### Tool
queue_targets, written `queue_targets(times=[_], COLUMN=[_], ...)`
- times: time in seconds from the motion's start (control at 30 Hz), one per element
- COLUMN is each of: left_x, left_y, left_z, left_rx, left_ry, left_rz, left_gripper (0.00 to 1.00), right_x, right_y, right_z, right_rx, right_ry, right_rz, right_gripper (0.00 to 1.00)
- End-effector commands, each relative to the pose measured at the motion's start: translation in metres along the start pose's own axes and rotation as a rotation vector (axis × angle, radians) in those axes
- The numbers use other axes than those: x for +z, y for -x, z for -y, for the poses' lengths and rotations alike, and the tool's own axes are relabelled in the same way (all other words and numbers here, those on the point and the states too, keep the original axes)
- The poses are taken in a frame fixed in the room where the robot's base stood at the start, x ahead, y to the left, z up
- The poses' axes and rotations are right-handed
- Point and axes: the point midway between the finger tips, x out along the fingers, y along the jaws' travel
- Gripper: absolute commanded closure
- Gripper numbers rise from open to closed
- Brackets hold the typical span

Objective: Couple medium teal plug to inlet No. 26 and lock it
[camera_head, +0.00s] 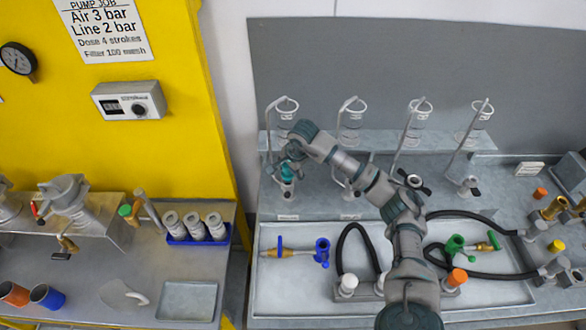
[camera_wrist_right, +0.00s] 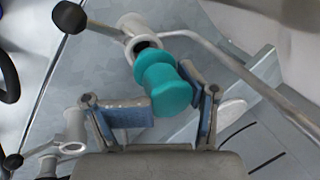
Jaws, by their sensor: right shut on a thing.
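My right gripper (camera_head: 291,157) is shut on the teal plug (camera_head: 287,172) at the leftmost glass station on the back bench. In the right wrist view the plug (camera_wrist_right: 170,92) sits between the two blue-padded fingers (camera_wrist_right: 174,97). Its front end is at the mouth of a grey metal inlet (camera_wrist_right: 142,40). Part of the dark bore still shows, so I cannot tell how deep the plug sits. A lever with a black knob (camera_wrist_right: 68,17) sticks out from this inlet. The inlet's number label (camera_head: 288,217) is too small to read. My left gripper is not in view.
A grey curved pipe (camera_wrist_right: 240,75) runs close past the inlet. A second inlet (camera_wrist_right: 72,135) with a black-knobbed lever is at lower left. In the head view, a white tray (camera_head: 300,303) holds hoses, a blue coupling (camera_head: 322,252) and a green one (camera_head: 455,246).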

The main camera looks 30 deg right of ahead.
Motion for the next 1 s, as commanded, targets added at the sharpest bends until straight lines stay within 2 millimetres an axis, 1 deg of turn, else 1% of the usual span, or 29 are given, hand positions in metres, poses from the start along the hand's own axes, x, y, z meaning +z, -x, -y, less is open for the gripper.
queue_targets(times=[0.17, 0.33, 0.47, 0.6, 0.8, 0.9, 1.0], left_x=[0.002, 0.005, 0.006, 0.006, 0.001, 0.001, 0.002], left_y=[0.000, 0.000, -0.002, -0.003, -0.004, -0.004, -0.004], left_z=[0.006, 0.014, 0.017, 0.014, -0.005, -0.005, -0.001], left_rx=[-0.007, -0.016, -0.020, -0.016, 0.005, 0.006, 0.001], left_ry=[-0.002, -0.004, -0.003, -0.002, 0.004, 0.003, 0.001], left_rz=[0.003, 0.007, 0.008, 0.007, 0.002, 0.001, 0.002], left_gripper=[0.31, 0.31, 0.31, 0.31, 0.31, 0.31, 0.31], right_x=[-0.002, -0.010, -0.017, -0.021, -0.016, -0.013, -0.012], right_y=[0.000, -0.002, -0.004, -0.004, -0.003, -0.002, -0.003], right_z=[0.000, -0.003, -0.007, -0.009, -0.007, -0.006, -0.006], right_rx=[-0.002, -0.003, -0.003, -0.003, -0.001, -0.001, -0.001], right_ry=[0.000, -0.002, -0.004, -0.003, -0.001, 0.001, 0.001], right_rz=[0.002, 0.007, 0.009, 0.007, 0.004, 0.003, 0.003], right_gripper=[1.00, 1.00, 1.00, 1.00, 1.00, 1.00, 1.00])
